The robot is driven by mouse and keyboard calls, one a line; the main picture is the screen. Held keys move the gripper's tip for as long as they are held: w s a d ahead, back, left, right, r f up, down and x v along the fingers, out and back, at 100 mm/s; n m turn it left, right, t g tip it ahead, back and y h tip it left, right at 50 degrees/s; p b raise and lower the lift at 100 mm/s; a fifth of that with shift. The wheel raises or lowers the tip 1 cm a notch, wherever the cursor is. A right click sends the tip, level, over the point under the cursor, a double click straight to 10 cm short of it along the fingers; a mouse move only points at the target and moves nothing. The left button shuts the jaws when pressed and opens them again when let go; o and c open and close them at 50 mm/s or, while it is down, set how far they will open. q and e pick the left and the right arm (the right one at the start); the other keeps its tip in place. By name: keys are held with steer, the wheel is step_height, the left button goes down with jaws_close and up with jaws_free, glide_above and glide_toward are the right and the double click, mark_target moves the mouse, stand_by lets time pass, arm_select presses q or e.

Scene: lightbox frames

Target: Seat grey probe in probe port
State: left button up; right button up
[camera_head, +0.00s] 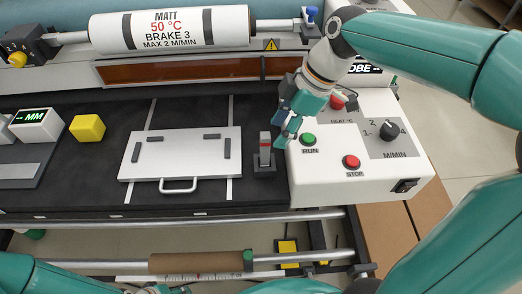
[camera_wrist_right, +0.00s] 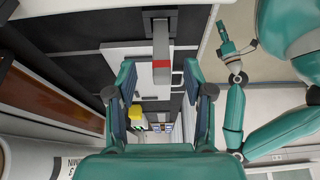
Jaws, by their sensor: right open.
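The grey probe (camera_head: 265,148), a slim upright piece with a red band, stands in a small dark holder (camera_head: 264,168) to the right of the white plate. My right gripper (camera_head: 285,124) is open, just right of the probe and beside the control box. In the right wrist view, the probe (camera_wrist_right: 161,48) shows between and ahead of the open fingers (camera_wrist_right: 161,88), not gripped. The probe port is not clearly visible; a partly hidden label ending in "OBE" (camera_head: 362,69) shows behind my right arm. My left gripper (camera_wrist_right: 226,38) appears small in the wrist view, its jaws unclear.
The white control box (camera_head: 330,180) has a green RUN button (camera_head: 309,139), red STOP button (camera_head: 351,162) and dials. A white plate with handle (camera_head: 165,155) lies on the dark bed. A yellow cube (camera_head: 87,128) is at left. A white roller (camera_head: 170,28) spans the back.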

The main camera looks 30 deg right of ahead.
mark_target(264, 149)
steer(key=x, duration=0.8)
steer(key=shift+w+a, duration=0.15)
steer(key=shift+a, duration=0.1)
steer(key=shift+r, duration=0.1)
steer(key=shift+c, duration=0.3)
jaws_close()
